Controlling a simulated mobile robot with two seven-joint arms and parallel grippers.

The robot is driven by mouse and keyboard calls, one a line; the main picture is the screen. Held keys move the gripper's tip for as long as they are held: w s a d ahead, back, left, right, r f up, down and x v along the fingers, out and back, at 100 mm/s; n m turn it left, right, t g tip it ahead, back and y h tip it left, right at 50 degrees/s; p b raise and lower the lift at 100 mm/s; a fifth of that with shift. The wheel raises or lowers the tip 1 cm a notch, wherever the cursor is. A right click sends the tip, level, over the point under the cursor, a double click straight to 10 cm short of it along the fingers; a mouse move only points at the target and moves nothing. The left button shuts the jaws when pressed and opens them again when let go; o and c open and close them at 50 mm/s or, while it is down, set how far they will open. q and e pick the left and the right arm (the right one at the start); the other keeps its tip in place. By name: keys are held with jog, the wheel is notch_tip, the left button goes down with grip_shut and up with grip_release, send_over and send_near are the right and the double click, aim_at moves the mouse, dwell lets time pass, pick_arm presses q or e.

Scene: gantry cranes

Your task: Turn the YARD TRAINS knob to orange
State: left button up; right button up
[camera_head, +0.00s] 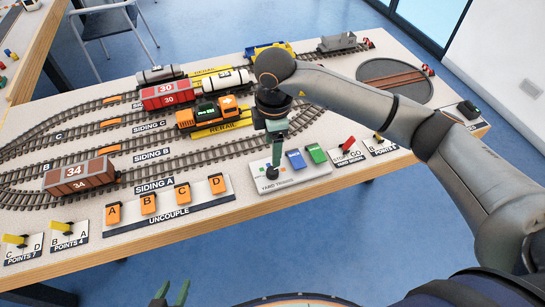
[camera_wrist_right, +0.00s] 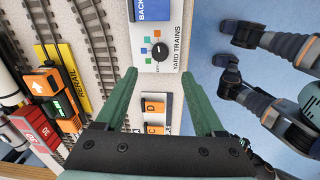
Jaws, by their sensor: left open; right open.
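The YARD TRAINS panel (camera_head: 285,180) is a pale plate at the table's front edge. Its round black knob (camera_wrist_right: 160,51) shows in the right wrist view, ringed by small coloured squares, with an orange square (camera_wrist_right: 157,33) beside it. I cannot tell clearly which colour the knob points to. My right gripper (camera_head: 276,160) is over the panel, pointing down, and partly hides the knob in the head view. In the right wrist view its green fingers (camera_wrist_right: 161,74) are spread apart and empty, with the knob roughly centred beyond the tips. My left gripper (camera_head: 171,294) is open at the bottom, off the table.
Blue (camera_head: 296,159) and green (camera_head: 316,153) buttons stand right of the knob. The orange UNCOUPLE levers (camera_head: 182,192) are to its left. An orange locomotive (camera_head: 207,112) and other rail cars stand on tracks behind. The red yard signal lever (camera_head: 348,144) is farther right.

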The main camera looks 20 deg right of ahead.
jog(key=shift+s+r, duration=0.1)
jog(key=shift+r, duration=1.35)
